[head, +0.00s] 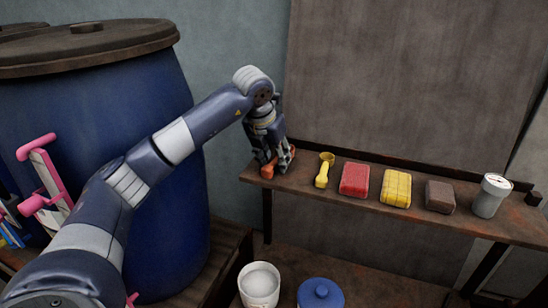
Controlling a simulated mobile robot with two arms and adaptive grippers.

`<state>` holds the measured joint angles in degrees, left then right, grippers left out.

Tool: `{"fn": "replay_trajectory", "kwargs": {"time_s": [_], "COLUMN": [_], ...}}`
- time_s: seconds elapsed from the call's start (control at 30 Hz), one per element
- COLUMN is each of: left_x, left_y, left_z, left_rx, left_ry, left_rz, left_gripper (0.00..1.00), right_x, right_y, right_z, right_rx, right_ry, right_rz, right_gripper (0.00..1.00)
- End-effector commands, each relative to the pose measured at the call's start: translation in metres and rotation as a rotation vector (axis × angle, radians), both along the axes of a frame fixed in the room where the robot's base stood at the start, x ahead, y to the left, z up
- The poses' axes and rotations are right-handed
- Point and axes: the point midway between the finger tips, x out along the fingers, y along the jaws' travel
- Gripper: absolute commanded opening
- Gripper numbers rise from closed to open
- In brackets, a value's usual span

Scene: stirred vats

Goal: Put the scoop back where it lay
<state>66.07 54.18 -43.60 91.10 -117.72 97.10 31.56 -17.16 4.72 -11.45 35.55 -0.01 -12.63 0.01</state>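A yellow scoop (322,172) lies on the wall shelf (420,216), its round bowl towards the wall. My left gripper (275,166) points down at the shelf's left end, left of the yellow scoop and apart from it. An orange thing (268,171) shows at its fingertips, on both sides of them. The fingers hide most of it, so I cannot tell its full shape or whether they grip it. It seems to rest on or just above the shelf. My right gripper is out of view.
Right of the yellow scoop stand a red block (355,179), a yellow block (396,188), a brown block (440,196) and a grey canister with a dial (490,196). A large blue vat (185,215) stands left. Below are a white bucket (259,287) and a blue lid (320,295).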

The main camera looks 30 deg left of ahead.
Motion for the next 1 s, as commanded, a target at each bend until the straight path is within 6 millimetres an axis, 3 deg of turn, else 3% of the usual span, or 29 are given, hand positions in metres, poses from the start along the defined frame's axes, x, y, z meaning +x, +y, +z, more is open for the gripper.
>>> {"fn": "replay_trajectory", "kwargs": {"time_s": [0.27, 0.73, 1.0], "left_x": [-0.004, -0.039, -0.046], "left_y": [-0.001, -0.005, -0.006], "left_z": [0.014, 0.097, 0.111], "left_rx": [0.001, 0.0, 0.0], "left_ry": [-0.005, -0.004, 0.001], "left_rz": [0.0, 0.0, 0.0], "left_gripper": [0.39, 0.39, 0.39], "right_x": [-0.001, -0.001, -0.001], "right_y": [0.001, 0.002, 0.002], "right_z": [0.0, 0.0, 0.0], "right_rx": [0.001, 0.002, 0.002], "right_ry": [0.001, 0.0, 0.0], "right_rz": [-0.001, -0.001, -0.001], "right_gripper": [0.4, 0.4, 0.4]}}
